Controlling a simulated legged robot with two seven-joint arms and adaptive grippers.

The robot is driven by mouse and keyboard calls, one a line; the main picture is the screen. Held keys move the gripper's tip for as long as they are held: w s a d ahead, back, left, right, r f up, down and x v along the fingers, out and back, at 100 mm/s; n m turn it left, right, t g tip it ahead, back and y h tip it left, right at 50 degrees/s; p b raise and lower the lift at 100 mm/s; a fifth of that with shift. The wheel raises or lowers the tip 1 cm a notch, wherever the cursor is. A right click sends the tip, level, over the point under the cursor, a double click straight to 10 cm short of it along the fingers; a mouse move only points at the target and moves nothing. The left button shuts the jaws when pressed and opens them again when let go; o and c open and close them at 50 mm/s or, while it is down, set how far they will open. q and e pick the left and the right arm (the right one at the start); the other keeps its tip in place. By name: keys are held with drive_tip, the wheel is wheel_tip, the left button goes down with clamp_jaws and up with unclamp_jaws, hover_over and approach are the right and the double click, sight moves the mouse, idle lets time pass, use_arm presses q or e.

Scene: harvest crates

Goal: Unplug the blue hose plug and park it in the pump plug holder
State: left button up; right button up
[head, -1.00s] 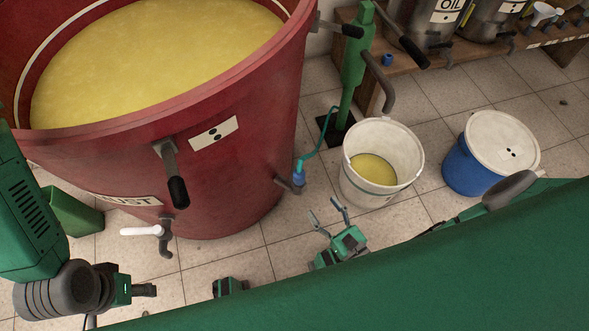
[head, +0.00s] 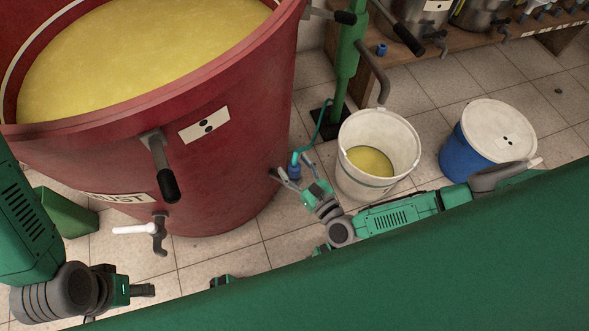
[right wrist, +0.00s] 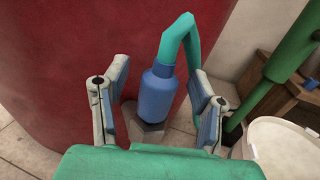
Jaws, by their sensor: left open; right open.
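The blue hose plug (head: 294,171) sits on a stub low on the red vat (head: 225,165). A teal hose (head: 317,132) runs from its top to the green pump (head: 347,65). In the right wrist view the plug (right wrist: 157,95) stands upright between the two fingers of my right gripper (right wrist: 158,84), with gaps on both sides. That gripper (head: 293,169) is open around the plug and not closed on it. My left gripper (head: 143,290) is open and empty at lower left. A small blue fitting (head: 381,49) stands on the wooden shelf; I cannot tell if it is the holder.
A white bucket (head: 350,148) with yellow liquid stands just right of my right gripper. A blue drum (head: 455,157) with a white lid is further right. A green bin (head: 65,212) is at left. The vat's white-handled tap (head: 135,229) juts out in front.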

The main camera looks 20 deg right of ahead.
clamp_jaws()
wheel_tip(320, 180, up, 10)
drive_tip(key=p, duration=0.3)
drive_tip(key=shift+p, duration=0.4)
drive_tip(key=shift+r, duration=0.15)
drive_tip(key=shift+r+p, duration=1.65)
drive_tip(key=shift+r, duration=0.95)
